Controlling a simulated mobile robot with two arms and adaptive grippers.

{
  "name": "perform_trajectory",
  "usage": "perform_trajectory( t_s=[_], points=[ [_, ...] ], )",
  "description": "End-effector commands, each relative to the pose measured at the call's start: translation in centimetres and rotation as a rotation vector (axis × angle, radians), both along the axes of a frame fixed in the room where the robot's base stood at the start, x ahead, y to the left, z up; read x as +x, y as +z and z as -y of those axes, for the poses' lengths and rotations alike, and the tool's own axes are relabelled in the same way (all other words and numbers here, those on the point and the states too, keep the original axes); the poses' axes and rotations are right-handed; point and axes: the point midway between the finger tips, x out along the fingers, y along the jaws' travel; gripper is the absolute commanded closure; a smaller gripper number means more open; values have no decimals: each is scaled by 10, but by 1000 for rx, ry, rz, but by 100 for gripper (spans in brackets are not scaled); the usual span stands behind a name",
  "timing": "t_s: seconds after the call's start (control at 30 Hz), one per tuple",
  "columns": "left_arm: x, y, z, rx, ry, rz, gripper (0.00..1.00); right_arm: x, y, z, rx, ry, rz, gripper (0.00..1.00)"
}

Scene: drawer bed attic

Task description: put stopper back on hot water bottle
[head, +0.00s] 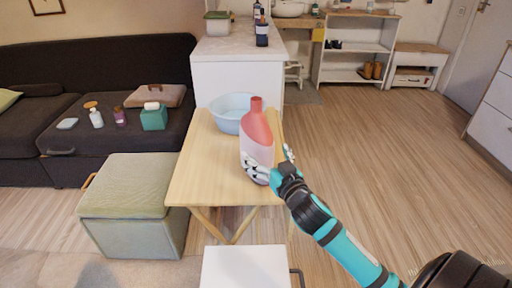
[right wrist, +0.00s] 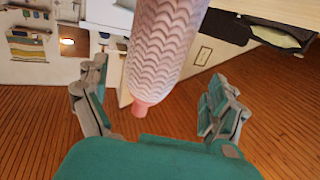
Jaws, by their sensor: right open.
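A pink-red bottle (head: 257,132), which looks like the hot water bottle, stands upright on the light wooden folding table (head: 200,180). In the right wrist view the ridged pink bottle (right wrist: 165,45) has its reddish neck end pointing down the picture. No separate stopper can be made out, and I cannot tell whether the neck is capped. My right gripper (head: 279,166) is at the bottle's lower right side. In the right wrist view my right gripper (right wrist: 155,105) is open, with a finger on each side of the bottle and gaps between. My left gripper is out of view.
A pale blue basin (head: 229,113) stands behind the bottle on the table. A green ottoman (head: 128,190) is to the left, and a dark sofa (head: 70,85) holds several small items. A white cabinet (head: 235,70) stands behind. The floor at right is clear.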

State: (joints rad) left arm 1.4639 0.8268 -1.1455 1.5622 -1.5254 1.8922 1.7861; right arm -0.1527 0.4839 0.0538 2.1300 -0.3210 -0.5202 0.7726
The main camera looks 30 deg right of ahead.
Motion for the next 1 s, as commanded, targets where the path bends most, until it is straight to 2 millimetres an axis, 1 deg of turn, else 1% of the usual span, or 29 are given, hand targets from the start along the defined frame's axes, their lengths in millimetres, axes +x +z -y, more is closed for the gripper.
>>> perform_trajectory(
  t_s=[0.03,0.17,0.5,0.57,0.77,0.83,0.9,1.0],
  points=[
    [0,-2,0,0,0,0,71,9,0,1,-2,1,2,5],
    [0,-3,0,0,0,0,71,20,0,4,0,0,1,5],
    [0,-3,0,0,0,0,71,23,0,4,1,0,-1,5],
    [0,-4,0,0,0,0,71,25,1,5,0,0,0,5],
    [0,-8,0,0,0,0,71,52,8,17,-3,-1,2,5],
    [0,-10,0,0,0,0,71,62,7,18,0,0,1,5],
    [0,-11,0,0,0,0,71,68,7,19,0,-1,0,5],
    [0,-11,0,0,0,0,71,72,7,19,1,0,-1,5]
  ],
)
